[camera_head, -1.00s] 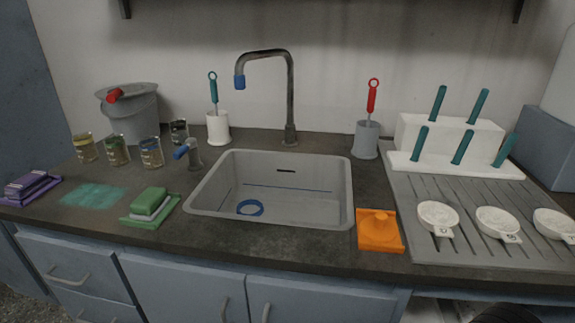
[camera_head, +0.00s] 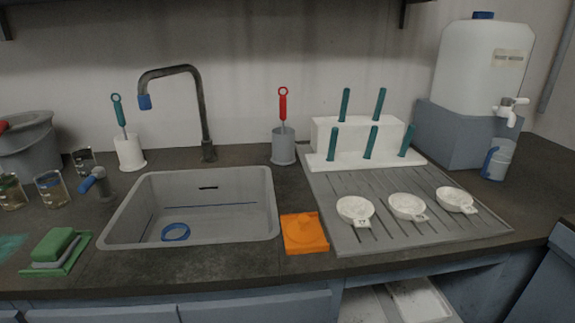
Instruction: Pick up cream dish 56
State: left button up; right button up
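Three cream dishes with small tab handles sit on the grey grooved draining board (camera_head: 335,195) right of the sink. The left dish (camera_head: 355,209), the middle dish (camera_head: 408,206) and the right dish (camera_head: 456,199) stand apart in a row. The marks on their tabs are too small to read, so I cannot tell which is dish 56. Neither of my grippers is in view.
An orange block (camera_head: 304,233) lies left of the board. The sink (camera_head: 108,236) holds a blue ring (camera_head: 175,232). A white rack (camera_head: 322,135) with teal pegs stands behind the dishes.

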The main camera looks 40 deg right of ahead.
aim_at(406, 207)
jog(key=z, duration=1.9)
